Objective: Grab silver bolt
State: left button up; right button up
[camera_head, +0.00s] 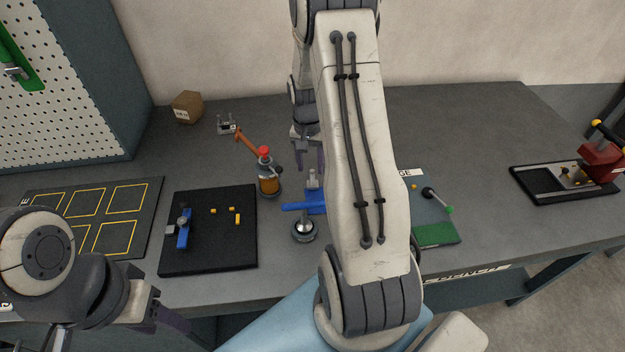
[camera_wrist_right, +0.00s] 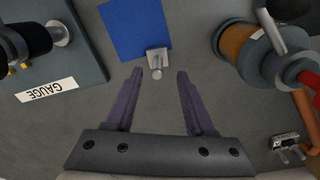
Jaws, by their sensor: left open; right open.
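A small silver bolt (camera_wrist_right: 157,62) with a rounded end and a squarish base shows in the right wrist view, at the edge of a blue part. In the head view the bolt (camera_head: 312,181) stands near the middle of the bench by the blue part (camera_head: 296,206). My right gripper (camera_head: 310,160) is open and empty, on the far side of the bolt. In the right wrist view the bolt lies just ahead of and between its purple fingertips (camera_wrist_right: 160,75), not gripped. My left gripper (camera_head: 172,318) is low at the left, away from the bolt, its fingers partly seen.
A copper-coil bottle with a red top (camera_head: 267,180) stands left of the bolt. A round metal knob piece (camera_head: 304,231) is in front. A black mat (camera_head: 210,262) lies left, a gauge board (camera_head: 432,215) right. My right arm hides part of the bench.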

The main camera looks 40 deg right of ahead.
aim_at(312, 170)
jog(key=shift+s+d+f, duration=0.1)
jog(key=shift+f, duration=0.8)
jog(key=shift+s+d+f, duration=0.1)
jog(key=shift+f, duration=0.8)
grip_shut()
